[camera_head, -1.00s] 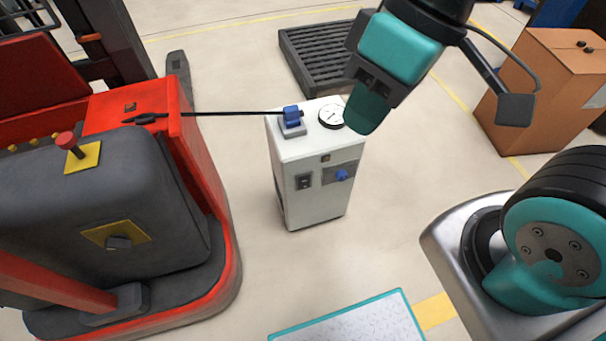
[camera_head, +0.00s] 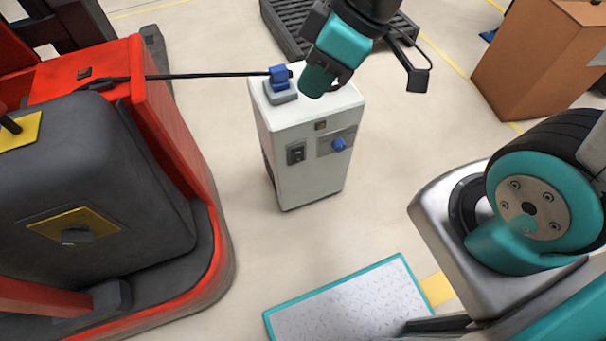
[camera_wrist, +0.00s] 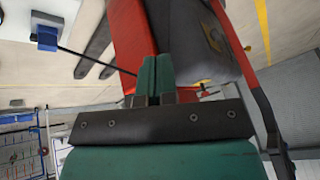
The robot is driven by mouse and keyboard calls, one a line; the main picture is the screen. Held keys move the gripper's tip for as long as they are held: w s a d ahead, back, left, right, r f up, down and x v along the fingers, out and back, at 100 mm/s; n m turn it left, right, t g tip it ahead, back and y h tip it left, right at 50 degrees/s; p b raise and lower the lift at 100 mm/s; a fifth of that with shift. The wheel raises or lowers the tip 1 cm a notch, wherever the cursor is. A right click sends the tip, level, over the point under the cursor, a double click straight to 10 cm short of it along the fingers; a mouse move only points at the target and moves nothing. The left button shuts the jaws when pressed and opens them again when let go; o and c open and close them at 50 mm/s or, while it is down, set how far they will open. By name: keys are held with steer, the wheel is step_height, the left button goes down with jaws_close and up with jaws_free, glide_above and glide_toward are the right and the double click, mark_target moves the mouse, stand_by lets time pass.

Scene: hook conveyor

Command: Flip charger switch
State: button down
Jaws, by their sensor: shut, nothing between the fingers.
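The charger is a white upright box (camera_head: 303,180) standing on the floor. Its front face carries a black switch (camera_head: 296,153) on a dark plate, a blue knob (camera_head: 338,144) and a small dark square above. The switch's position is too small to tell. A blue plug (camera_head: 279,75) sits in a grey holder on the charger's top. My gripper (camera_head: 313,88) is over the top, right of the plug and above the front switch. In the wrist view its green fingers (camera_wrist: 154,75) are together with nothing between them, and the blue plug (camera_wrist: 47,38) shows at upper left.
A black cable (camera_head: 190,76) runs from the plug to the red and grey forklift (camera_head: 105,170) on the left. A dark pallet (camera_head: 285,28) lies behind the charger. A cardboard box (camera_head: 535,70) stands at right. A teal-edged plate (camera_head: 350,310) lies in front. Floor between is clear.

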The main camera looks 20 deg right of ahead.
mark_target(298, 155)
steer(key=w+d+f+n+t+b, duration=0.1)
steer(key=f+b, duration=0.5)
steer(key=f, duration=0.6)
steer(key=w+d+f+n+t+b, duration=0.1)
steer(key=w+d+f+n+b, duration=0.2)
steer(key=f, duration=1)
steer(key=w+d+f+n+t+h+b, duration=0.1)
steer(key=w+d+f+b, duration=0.3)
steer(key=f+b, duration=0.6)
step_height(298, 155, down, 4)
steer(key=shift+w+d+r+n+t, duration=0.25)
steer(key=shift+w+d+n+t, duration=0.15)
steer(key=shift+n, duration=0.3)
steer(key=shift+w+a+f+b, duration=0.6)
steer(key=shift+w+f+b, duration=0.8)
steer(key=shift+f+b, duration=0.1)
steer(key=shift+w+a+f+b, duration=0.55)
steer(key=shift+w+f+b, duration=0.8)
steer(key=shift+f+b, duration=0.15)
steer(key=shift+w+a+f+b, duration=0.6)
steer(key=shift+w+f+b, duration=0.8)
steer(key=shift+b, duration=0.15)
